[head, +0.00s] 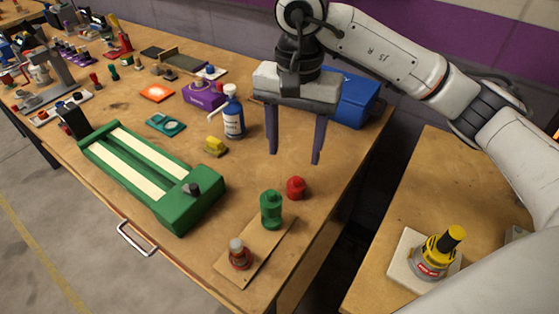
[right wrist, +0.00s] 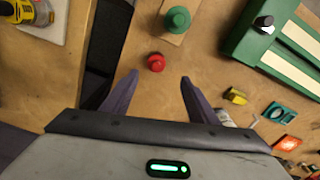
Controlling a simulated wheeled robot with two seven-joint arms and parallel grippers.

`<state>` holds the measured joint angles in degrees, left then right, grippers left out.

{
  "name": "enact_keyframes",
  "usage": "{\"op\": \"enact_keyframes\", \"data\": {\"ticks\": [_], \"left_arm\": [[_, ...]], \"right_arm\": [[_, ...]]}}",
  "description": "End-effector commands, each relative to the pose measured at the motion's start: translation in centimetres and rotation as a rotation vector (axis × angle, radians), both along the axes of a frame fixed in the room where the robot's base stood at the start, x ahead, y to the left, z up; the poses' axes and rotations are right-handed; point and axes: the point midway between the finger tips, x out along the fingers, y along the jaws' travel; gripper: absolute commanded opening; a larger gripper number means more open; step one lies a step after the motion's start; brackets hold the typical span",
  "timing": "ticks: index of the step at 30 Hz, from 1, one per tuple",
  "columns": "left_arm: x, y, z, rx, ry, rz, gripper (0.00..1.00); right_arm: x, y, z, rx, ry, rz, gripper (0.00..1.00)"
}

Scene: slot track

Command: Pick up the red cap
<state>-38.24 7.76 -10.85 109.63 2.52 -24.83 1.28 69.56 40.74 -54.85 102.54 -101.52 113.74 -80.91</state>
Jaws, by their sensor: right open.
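The red cap (head: 296,188) stands on the wooden table just behind and right of the green bottle-like piece (head: 271,209). In the right wrist view the red cap (right wrist: 156,62) lies beyond the fingertips, roughly in line with the gap between them. My right gripper (head: 295,158) is open and empty, its fingers pointing down above the table behind the cap; its fingers also show in the right wrist view (right wrist: 160,78). It does not touch the cap. My left gripper is out of view.
A small board (head: 258,255) holds the green piece and a red jar (head: 239,254) with a grey lid. A green slotted track (head: 185,204), yellow block (head: 215,146), white-blue bottle (head: 232,113) and blue bin (head: 352,98) are nearby. The table's right edge is close to the cap.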

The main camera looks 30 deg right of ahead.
Motion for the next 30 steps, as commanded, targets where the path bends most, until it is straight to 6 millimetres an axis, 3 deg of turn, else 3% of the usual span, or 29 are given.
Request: {"op": "enact_keyframes", "data": {"ticks": [9,14,21,30], "left_arm": [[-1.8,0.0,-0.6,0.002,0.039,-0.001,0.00],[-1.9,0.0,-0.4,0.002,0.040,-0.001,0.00],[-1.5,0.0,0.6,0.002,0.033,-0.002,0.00],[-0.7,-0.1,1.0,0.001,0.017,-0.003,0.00]], "right_arm": [[-0.1,0.0,-4.3,0.001,0.002,-0.001,0.54],[-0.2,-0.1,-5.5,0.001,0.004,0.000,0.54],[-0.2,-0.5,-9.0,0.001,0.004,0.001,0.54],[-0.2,-0.5,-10.0,0.001,0.000,0.001,0.54]]}}
